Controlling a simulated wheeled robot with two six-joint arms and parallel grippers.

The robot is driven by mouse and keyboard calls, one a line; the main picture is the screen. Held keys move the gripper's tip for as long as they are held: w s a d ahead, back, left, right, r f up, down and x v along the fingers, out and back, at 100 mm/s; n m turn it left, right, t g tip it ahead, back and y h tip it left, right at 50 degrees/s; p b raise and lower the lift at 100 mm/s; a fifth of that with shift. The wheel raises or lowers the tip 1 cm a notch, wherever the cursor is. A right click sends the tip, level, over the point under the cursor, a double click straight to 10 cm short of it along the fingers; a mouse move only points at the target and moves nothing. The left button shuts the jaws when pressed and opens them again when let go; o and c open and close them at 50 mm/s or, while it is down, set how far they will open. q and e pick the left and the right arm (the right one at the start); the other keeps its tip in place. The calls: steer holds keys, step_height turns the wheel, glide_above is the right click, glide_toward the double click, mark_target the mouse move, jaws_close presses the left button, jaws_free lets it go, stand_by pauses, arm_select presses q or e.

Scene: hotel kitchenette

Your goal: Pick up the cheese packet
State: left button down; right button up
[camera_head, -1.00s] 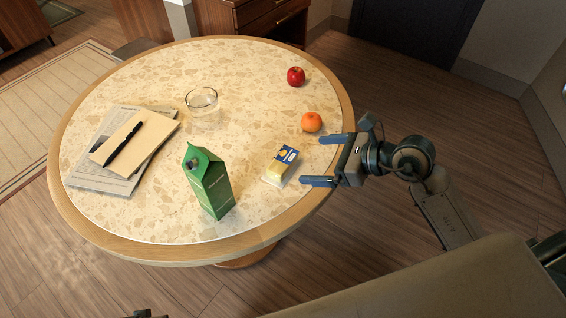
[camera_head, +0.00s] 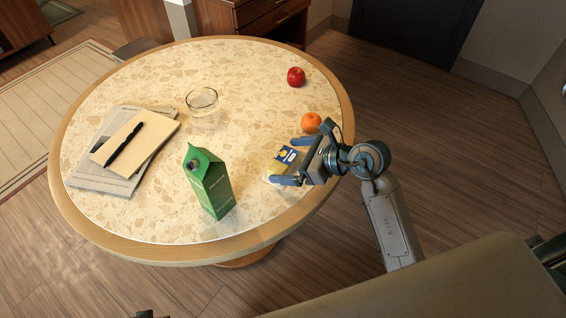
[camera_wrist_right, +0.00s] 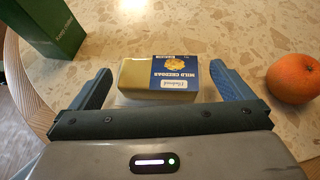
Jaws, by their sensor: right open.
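The cheese packet (camera_head: 285,160) is a small yellow and blue block lying near the right side of the round table. In the right wrist view the packet (camera_wrist_right: 158,78) shows a blue "Mild Cheddar" label. My right gripper (camera_head: 284,161) is open, with its blue fingers reaching toward the packet from the right and partly hiding it. In the right wrist view the fingertips (camera_wrist_right: 162,82) stand on either side of the packet, with gaps at both sides. I cannot tell how high they are above the table. My left gripper is not clearly in view.
A green carton (camera_head: 209,184) stands left of the packet. An orange (camera_head: 311,122) sits close to my right gripper's far finger.

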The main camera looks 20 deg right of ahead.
steer(key=shift+x, duration=1.2)
steer(key=c, duration=1.1)
steer(key=shift+c, duration=0.5)
steer(key=shift+d+r, duration=0.1)
steer(key=shift+r, duration=0.1)
